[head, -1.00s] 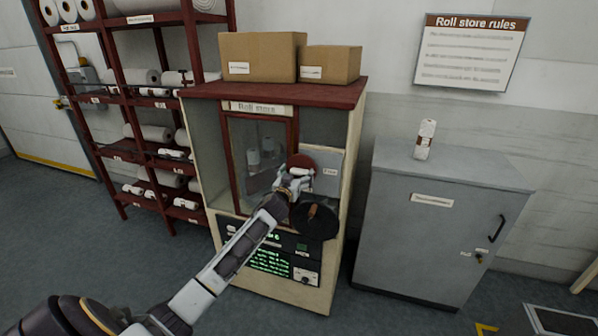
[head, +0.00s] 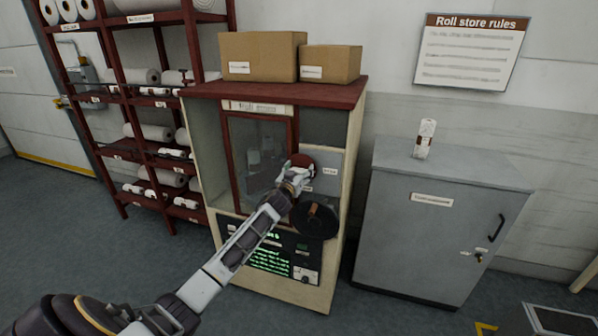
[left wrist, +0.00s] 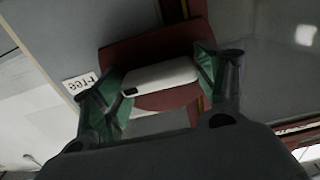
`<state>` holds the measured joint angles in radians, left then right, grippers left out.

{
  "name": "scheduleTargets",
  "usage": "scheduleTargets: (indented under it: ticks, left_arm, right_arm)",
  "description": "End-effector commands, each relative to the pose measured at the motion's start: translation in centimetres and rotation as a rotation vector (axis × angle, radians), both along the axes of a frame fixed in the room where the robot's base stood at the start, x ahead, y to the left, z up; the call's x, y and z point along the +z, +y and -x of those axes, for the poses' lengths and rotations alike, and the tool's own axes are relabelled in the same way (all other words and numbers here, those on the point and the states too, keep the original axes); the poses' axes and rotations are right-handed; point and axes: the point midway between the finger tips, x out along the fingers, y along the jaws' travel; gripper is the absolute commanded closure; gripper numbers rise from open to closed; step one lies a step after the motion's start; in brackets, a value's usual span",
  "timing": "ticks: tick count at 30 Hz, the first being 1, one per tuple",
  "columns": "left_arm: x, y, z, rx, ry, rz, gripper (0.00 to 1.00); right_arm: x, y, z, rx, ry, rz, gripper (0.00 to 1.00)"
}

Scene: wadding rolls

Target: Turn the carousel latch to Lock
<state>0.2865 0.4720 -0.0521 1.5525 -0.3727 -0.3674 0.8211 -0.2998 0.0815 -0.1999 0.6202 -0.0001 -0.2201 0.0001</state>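The latch is a dark red round plate (head: 301,160) with a pale bar handle, on the grey front panel of the roll store cabinet (head: 354,125). My left gripper (head: 295,178) is at this latch and hides part of it. In the left wrist view, the pale bar (left wrist: 162,76) lies between the two green-padded fingers (left wrist: 160,84), with a pad against each end. Part of the red plate (left wrist: 125,53) shows behind it. A "Free" label (left wrist: 80,84) sits beside the left finger. My right gripper is out of view.
A black round part (head: 316,222) with a brown grip sits just below the latch. A dark control panel with green text (head: 270,262) is lower. A glazed red-framed door (head: 258,150) is left of the latch. A grey cabinet (head: 430,240) stands at right.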

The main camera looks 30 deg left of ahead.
Motion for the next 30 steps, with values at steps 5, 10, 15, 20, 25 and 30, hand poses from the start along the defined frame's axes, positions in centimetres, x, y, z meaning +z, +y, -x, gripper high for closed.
scheduleTargets:
  ticks: [5,10,15,20,25,30]
  left_arm:
    - [0.13,0.06,-0.04,0.001,-0.002,0.0,0.6]
    - [0.21,0.09,-0.05,0.001,-0.003,-0.002,0.6]
    - [0.29,0.11,-0.07,0.001,0.001,-0.019,0.6]
    - [0.38,0.09,-0.09,0.002,0.01,-0.063,0.6]
    - [0.47,0.06,-0.11,0.002,0.029,-0.146,0.6]
    - [0.55,0.0,-0.13,0.003,0.057,-0.268,0.6]
  right_arm:
    - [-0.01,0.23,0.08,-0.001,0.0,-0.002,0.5]
    - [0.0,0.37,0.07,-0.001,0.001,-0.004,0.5]
    - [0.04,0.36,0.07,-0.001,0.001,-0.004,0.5]
    - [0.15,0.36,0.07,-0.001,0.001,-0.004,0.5]
    - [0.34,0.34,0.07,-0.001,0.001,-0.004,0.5]
    - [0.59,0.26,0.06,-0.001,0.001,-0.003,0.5]
